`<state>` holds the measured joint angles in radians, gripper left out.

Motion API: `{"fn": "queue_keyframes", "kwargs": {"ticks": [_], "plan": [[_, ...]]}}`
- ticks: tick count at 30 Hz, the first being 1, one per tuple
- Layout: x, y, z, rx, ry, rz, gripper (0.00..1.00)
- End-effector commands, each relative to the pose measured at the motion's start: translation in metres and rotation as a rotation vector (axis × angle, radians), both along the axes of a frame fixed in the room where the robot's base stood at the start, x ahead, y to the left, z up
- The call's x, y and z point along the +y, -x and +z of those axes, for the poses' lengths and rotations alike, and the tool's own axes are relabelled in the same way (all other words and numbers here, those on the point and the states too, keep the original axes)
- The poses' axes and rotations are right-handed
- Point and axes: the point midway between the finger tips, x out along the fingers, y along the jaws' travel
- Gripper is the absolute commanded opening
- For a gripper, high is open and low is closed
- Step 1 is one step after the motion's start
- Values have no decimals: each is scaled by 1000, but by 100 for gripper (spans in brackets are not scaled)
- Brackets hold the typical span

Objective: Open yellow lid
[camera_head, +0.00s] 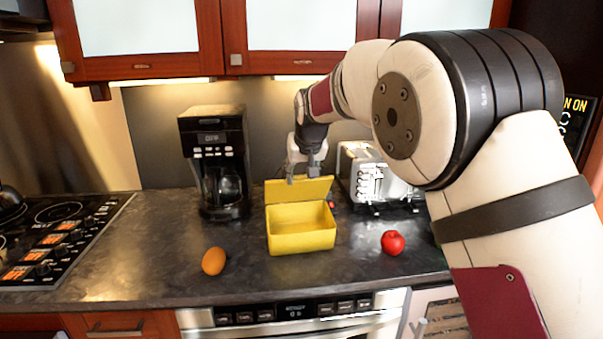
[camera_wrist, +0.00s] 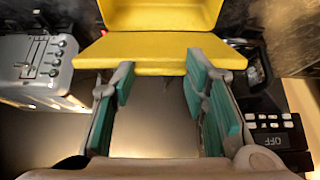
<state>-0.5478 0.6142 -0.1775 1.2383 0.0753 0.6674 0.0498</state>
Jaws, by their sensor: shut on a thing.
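The yellow box (camera_head: 300,243) stands on the dark counter, and its inside shows, with nothing visible in it. Its yellow lid (camera_head: 315,187) is raised at the back of the box, tilted up and away from the opening. My gripper (camera_head: 303,178) is at the lid's upper edge, behind and above the box, shut on the lid. In the wrist view the lid (camera_wrist: 160,50) spans the two teal-padded fingers of my gripper (camera_wrist: 160,82), which sit wide apart at its edge. The box's yellow inside (camera_wrist: 160,12) shows beyond it.
A black coffee maker (camera_head: 215,150) stands left of the box and a silver toaster (camera_head: 372,178) right of it. The stove (camera_head: 50,240) is far left. Cabinets (camera_head: 140,40) hang above.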

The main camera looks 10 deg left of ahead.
Motion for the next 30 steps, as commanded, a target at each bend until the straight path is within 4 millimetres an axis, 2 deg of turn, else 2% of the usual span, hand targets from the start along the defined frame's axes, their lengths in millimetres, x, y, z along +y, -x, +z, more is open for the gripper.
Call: {"fn": "queue_keyframes", "kwargs": {"ticks": [2, 3, 6, 14, 19, 30], "plan": [[0, 0, 0, 0, 0, 0, 0], [0, 0, 0, 0, 0, 0, 43], [0, 0, 0, 0, 0, 0, 62], [0, 0, 0, 0, 0, 0, 62], [-2, 5, 8, -1, 0, 0, 62], [-15, 44, 65, -3, -2, 1, 62]]}}
